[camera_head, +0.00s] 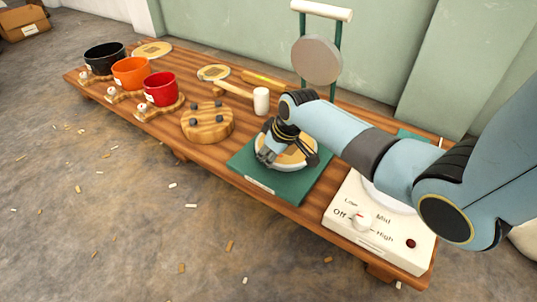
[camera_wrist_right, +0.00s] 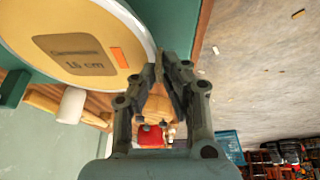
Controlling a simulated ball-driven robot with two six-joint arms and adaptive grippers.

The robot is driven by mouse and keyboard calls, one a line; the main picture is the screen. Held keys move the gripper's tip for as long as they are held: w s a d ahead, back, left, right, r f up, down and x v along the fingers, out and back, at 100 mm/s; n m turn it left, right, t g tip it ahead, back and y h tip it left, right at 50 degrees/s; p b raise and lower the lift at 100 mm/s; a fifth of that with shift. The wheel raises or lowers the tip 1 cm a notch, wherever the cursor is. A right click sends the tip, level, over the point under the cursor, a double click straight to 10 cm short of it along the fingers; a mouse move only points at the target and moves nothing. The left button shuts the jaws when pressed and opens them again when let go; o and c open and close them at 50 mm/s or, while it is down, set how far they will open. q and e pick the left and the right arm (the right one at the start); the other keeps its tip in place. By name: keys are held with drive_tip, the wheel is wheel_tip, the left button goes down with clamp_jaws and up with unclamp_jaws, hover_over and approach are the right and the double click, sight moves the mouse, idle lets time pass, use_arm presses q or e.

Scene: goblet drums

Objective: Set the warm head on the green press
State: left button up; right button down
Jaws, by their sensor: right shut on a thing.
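Behind, a grey round plate (camera_head: 317,60) hangs between green posts under a cream bar. My left gripper is not in view.
A white heater (camera_head: 345,228) with a knob and red light stands right of the press, partly under my arm. A pegged wooden block (camera_head: 207,123), a mallet (camera_head: 261,101) and black, orange and red pots (camera_head: 160,89) stand left on the bench.

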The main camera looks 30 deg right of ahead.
idle(0.3)
idle(0.5)
drive_tip(key=c, duration=1.4)
unclamp_jaws()
drive_tip(key=shift+f, duration=0.1)
drive_tip(key=v, duration=1.2)
